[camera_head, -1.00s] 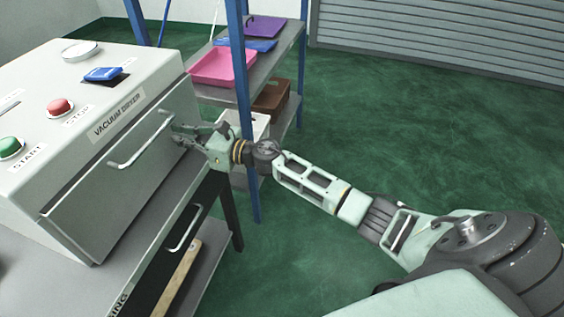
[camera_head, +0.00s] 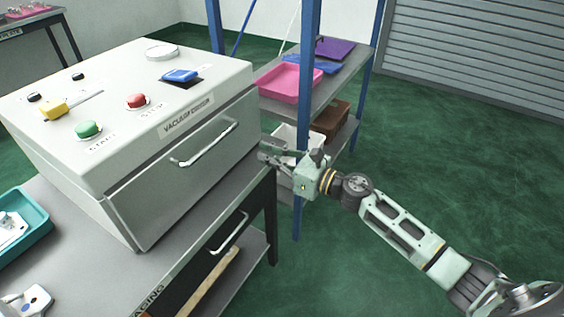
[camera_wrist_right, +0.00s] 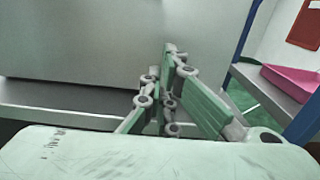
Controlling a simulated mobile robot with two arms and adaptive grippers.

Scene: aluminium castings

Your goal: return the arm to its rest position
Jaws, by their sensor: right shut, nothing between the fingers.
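My right arm comes in from the lower right in the head view. Its gripper (camera_head: 274,155) is near the right front corner of the vacuum dryer (camera_head: 122,160), to the right of the dryer's drawer handle (camera_head: 205,147) and apart from it. The gripper is shut and empty. In the right wrist view the fingers (camera_wrist_right: 166,75) show in front of a grey panel. The dryer's front drawer looks closed.
A blue-posted shelf (camera_head: 333,88) with a pink tray (camera_head: 291,82) stands behind my right gripper. The dryer stands on a grey table (camera_head: 84,250) with a lower drawer handle (camera_head: 229,234). A teal tray (camera_head: 40,222) is at the left. Green floor (camera_head: 440,160) at the right is clear.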

